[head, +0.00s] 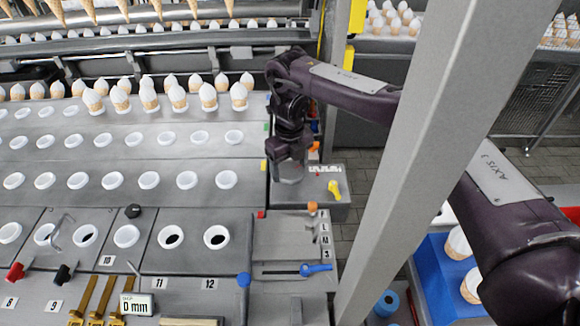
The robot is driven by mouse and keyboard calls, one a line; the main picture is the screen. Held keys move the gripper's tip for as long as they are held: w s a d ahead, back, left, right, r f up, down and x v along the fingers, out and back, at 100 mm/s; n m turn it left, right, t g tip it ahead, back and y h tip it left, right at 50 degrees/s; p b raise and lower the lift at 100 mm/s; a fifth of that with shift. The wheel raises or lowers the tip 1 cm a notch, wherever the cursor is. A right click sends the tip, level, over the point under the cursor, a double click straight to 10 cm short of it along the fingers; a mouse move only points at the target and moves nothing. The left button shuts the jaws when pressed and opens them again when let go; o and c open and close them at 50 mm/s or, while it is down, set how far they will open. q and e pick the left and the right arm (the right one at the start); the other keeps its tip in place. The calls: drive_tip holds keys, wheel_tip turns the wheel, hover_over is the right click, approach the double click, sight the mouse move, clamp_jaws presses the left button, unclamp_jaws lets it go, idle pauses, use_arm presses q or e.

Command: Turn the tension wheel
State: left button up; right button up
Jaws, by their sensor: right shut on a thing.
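My right arm comes in from the right and reaches down to a grey metal box (322,187) at the right edge of the machine. My right gripper (289,172) points down at the box's left part and is shut on a grey rounded piece, seemingly the tension wheel (289,179). The gripper hides most of it, so its turn angle cannot be told. A yellow lever (334,189) and a small label sit on the box just right of the gripper. My left gripper is not in view.
A thick grey post (410,150) stands in front of my right arm. White-topped cones (177,98) stand in rows at left. A blue-handled slider (316,268) and a blue knob (244,280) lie nearer. A display (136,305) reads 0 mm. A blue crate (437,262) holds cones.

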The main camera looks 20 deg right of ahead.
sight(288, 170)
drive_tip(key=n+b, duration=0.1)
drive_tip(key=n, duration=0.3)
drive_tip(key=shift+a+r+n, duration=0.1)
drive_tip(key=shift+n, duration=0.2)
drive_tip(key=shift+n+b, duration=0.3)
drive_tip(key=shift+n, duration=1.9)
drive_tip(key=o, duration=1)
drive_tip(key=shift+s, duration=0.15)
wheel_tip(288, 170, up, 8)
drive_tip(key=shift+f, duration=0.1)
drive_tip(key=shift+p, duration=0.3)
